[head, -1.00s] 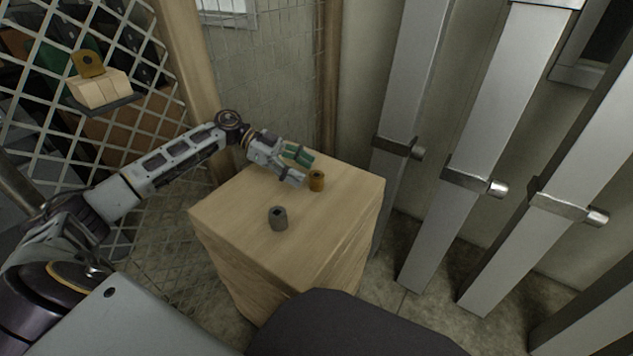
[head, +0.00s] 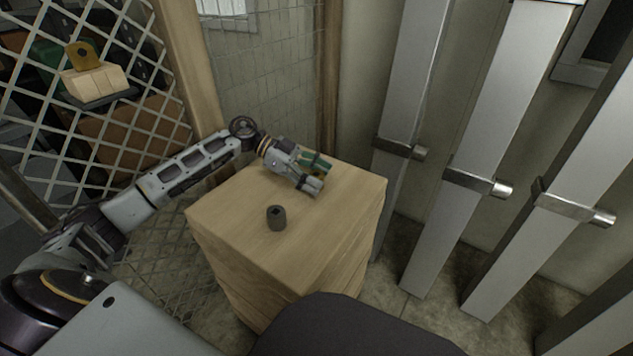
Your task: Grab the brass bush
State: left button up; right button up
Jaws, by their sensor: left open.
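The brass bush (head: 318,174) stands near the far right part of the wooden block's top (head: 240,210). Only a small brass-coloured bit of it shows, between the fingers of my left gripper. My left gripper (head: 321,176) is open, with one finger on the far side of the bush and one on the near side. The near finger hides most of the bush. I cannot tell whether either finger touches it. My right gripper is out of view.
A dark grey bush (head: 276,217) stands on the same block, nearer to me. Metal posts with clamps (head: 470,182) stand along the wall at right. A lattice screen (head: 150,110) is at left, with a small wooden piece (head: 95,82) on a dark shelf. The block's front top is clear.

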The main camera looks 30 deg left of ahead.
pick_arm(q)
jog(key=shift+c, duration=0.2)
jog(key=c, duration=1.3)
jog(key=shift+r, duration=0.1)
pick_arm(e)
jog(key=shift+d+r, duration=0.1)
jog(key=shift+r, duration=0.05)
